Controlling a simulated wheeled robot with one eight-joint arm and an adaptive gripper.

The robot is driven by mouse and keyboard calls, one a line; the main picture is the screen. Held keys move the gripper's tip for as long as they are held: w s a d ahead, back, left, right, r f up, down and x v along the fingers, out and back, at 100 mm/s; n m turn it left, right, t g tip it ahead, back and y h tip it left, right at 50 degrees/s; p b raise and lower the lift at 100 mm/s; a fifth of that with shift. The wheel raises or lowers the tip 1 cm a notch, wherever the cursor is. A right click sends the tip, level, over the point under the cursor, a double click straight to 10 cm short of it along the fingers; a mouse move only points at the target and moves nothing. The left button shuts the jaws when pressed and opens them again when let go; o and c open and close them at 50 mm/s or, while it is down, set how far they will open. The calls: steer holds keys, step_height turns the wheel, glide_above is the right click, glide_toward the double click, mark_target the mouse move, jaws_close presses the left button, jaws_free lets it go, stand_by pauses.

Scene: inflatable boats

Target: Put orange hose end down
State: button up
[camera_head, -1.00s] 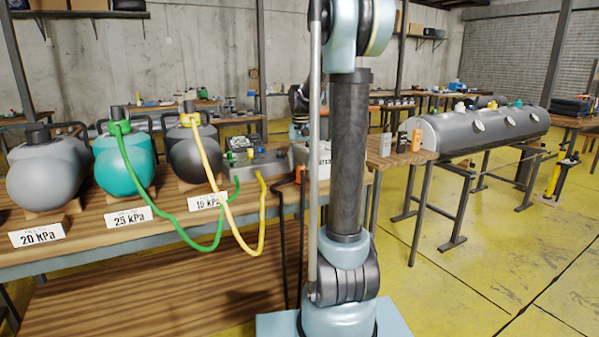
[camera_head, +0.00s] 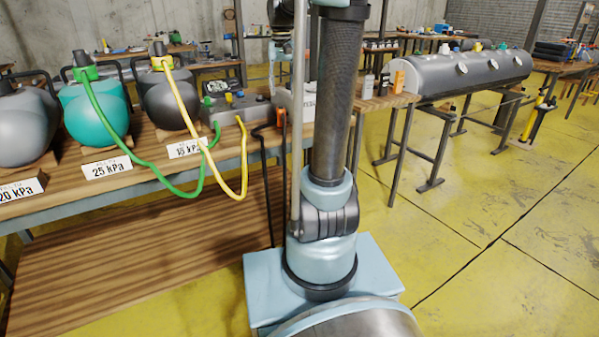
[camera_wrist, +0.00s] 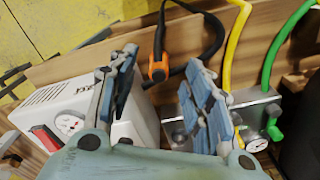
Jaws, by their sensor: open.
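The orange hose end (camera_wrist: 158,68), on a black hose (camera_wrist: 208,40), lies at the wooden bench's edge in the wrist view, beyond my fingertips. In the head view a small orange part (camera_head: 281,117) shows at the bench's right front edge, with the black hose (camera_head: 266,180) hanging below. My gripper (camera_wrist: 161,76) is open, with its two blue-grey fingers apart and nothing seen between them. The orange end appears in line with the gap, apart from the fingers. In the head view my arm's column hides the gripper.
A white box with a gauge (camera_wrist: 68,122) stands left of the fingers, and a grey metal unit (camera_wrist: 258,112) with yellow and green hoses stands right. Teal (camera_head: 95,112) and dark (camera_head: 168,100) tanks sit on the bench.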

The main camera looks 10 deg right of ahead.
steer(key=s+f+n+t, duration=0.1)
steer(key=s+f, duration=0.9)
steer(key=s, duration=0.5)
steer(key=s+f+n+t, duration=0.1)
steer(key=s+f, duration=1)
steer(key=s, duration=0.4)
steer(key=shift+s+f, duration=0.25)
steer(key=shift+s, duration=0.15)
steer(key=shift+a, duration=0.1)
steer(key=shift+w+f, duration=0.2)
steer(key=shift+w, duration=0.25)
